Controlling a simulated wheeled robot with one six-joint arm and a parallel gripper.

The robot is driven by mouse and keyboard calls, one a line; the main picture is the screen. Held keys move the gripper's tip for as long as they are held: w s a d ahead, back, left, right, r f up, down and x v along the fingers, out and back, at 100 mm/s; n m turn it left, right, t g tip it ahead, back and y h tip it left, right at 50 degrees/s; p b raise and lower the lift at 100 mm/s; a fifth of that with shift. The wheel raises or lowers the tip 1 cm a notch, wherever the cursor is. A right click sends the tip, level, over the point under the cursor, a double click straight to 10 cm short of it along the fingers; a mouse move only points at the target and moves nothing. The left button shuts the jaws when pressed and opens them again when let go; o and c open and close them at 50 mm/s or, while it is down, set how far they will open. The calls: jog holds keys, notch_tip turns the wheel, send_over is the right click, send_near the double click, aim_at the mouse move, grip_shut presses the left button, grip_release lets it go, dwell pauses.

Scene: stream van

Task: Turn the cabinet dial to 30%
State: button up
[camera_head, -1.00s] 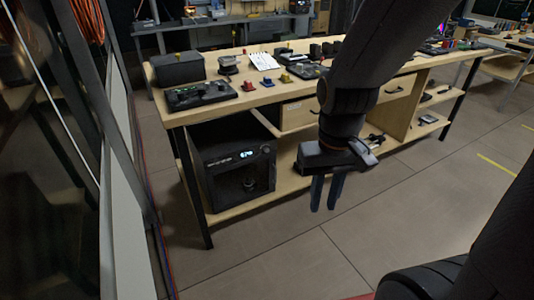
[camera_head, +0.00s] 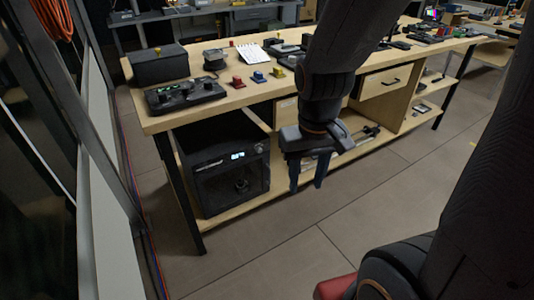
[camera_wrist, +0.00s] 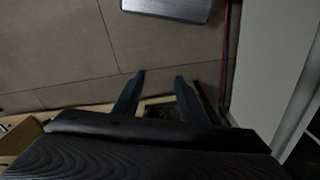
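The cabinet (camera_head: 210,188) is a black box on the lower shelf at the left end of the wooden bench. Its front has a small lit display (camera_head: 238,156), whose digits are too small to read surely, and a round dark dial (camera_head: 241,185) below it. My gripper (camera_head: 308,181) hangs pointing down, to the right of the cabinet in the head view and apart from the dial. Its two fingers are spread with nothing between them. The wrist view also shows the open gripper (camera_wrist: 160,76) over the floor; the dial cannot be made out there.
The bench top (camera_head: 290,82) holds a black control panel (camera_head: 185,96), a dark box (camera_head: 160,65) and small coloured blocks. A drawer (camera_head: 385,80) sits under it. A glass wall and cables run along the left. The floor (camera_head: 310,255) before the bench is open.

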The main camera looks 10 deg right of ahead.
jog(key=w+d+f+t+b, duration=0.3)
jog(key=w+f+b, duration=0.3)
jog(key=w+f, duration=0.45)
jog(key=n+t+y+b, duration=0.55)
jog(key=t+b, duration=0.75)
jog(key=b, duration=1.3)
send_near(261, 151)
jog(key=shift+y, duration=0.45)
jog(key=b+x, duration=0.1)
jog(key=x, duration=0.3)
jog(key=b+x, duration=0.1)
jog(key=x, duration=0.3)
jog(key=shift+d+f, duration=0.1)
jog(key=shift+f, duration=0.1)
grip_shut()
